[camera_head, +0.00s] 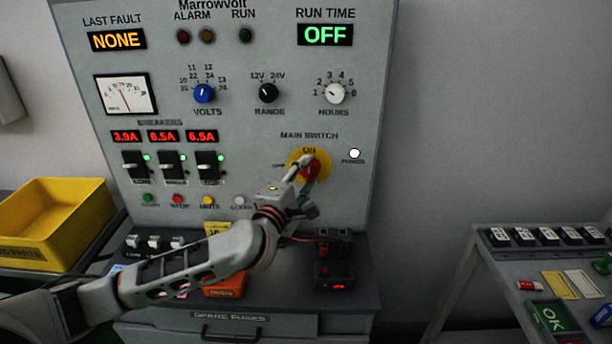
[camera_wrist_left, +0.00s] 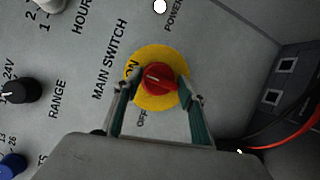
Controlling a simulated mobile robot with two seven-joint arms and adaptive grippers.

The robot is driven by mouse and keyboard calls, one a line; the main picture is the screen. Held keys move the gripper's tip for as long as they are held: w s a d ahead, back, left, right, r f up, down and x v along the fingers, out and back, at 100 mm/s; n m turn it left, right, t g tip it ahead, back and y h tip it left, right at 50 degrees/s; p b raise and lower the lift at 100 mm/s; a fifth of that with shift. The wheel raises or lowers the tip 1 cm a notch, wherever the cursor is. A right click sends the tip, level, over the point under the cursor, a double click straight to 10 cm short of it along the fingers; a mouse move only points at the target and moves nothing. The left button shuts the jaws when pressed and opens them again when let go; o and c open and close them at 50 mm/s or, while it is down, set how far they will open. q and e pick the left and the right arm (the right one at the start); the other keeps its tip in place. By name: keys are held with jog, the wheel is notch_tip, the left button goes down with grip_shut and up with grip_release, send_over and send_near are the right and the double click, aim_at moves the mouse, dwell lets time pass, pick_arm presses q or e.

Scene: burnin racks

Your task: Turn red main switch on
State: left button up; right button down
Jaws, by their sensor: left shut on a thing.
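The red main switch (camera_head: 312,169) is a round knob on a yellow disc, on the upright grey panel. ON is printed above it and OFF at its left. In the left wrist view the red knob (camera_wrist_left: 160,79) has a short pale mark on the side near ON; its exact angle is hard to tell. My left gripper (camera_head: 308,170) is at the switch, shut on the red knob. In the left wrist view the gripper's two fingers (camera_wrist_left: 158,90) lie on either side of it. The white POWER lamp (camera_head: 354,153) is bright. My right gripper is not in view.
The RUN TIME display (camera_head: 325,34) reads OFF. Knobs for VOLTS (camera_head: 204,93), RANGE (camera_head: 267,93) and HOURS (camera_head: 334,93) sit above the switch. A black box with red terminals (camera_head: 334,262) stands on the ledge below. A yellow bin (camera_head: 62,208) is at the left.

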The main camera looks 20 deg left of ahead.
pick_arm(q)
jog(key=shift+a+r, duration=0.1)
jog(key=shift+r, duration=0.15)
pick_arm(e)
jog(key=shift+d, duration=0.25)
pick_arm(q)
jog(key=o, duration=0.9)
jog(key=shift+f, duration=0.1)
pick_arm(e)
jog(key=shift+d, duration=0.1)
pick_arm(q)
jog(key=s, duration=0.8)
jog(key=s+a, duration=0.1)
jog(key=s, duration=0.3)
jog(key=shift+a, duration=0.1)
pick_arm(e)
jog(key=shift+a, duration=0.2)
